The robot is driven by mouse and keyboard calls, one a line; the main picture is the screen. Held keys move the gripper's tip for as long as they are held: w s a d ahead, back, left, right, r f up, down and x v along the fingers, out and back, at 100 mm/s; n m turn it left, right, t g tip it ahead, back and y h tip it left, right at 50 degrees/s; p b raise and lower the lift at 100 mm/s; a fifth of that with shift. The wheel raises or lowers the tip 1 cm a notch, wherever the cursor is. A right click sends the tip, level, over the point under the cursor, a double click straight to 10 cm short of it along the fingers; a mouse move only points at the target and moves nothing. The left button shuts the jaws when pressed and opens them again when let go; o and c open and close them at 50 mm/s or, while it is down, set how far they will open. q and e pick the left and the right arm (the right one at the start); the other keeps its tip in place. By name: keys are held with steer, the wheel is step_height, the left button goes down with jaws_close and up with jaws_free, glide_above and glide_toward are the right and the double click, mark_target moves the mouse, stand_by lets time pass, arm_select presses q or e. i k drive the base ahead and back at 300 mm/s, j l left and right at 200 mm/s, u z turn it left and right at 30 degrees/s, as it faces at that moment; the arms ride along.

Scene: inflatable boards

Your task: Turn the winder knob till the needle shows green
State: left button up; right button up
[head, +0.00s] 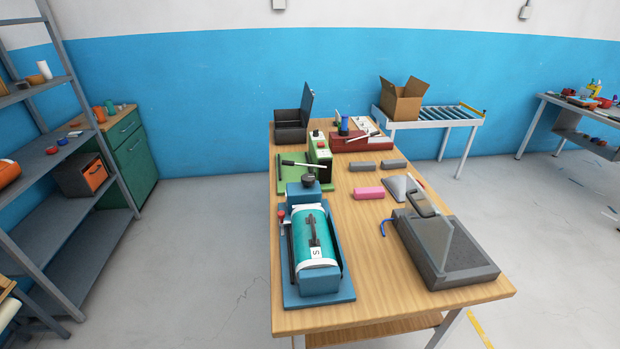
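A blue machine (342,275) holding a teal roll (311,233) stands at the near left of the wooden table. A dark round knob (309,181) sits on top of its far end; it looks like the winder knob. A white label with a dark mark (316,254) lies at the near end of the roll. A small red knob (281,213) is on the machine's left side. I cannot make out a needle or a green zone at this size. Neither of my grippers is in view.
Behind stands a green press (319,150) with a lever. A grey machine with a clear shield (450,270) is at the near right. A pink block (369,193) and grey blocks lie mid-table. An open black box (291,130) is at the back.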

mark_target(307, 180)
steer(key=i+j+z, duration=0.15)
steer(key=j+z, duration=1.25)
steer(key=i, duration=0.05)
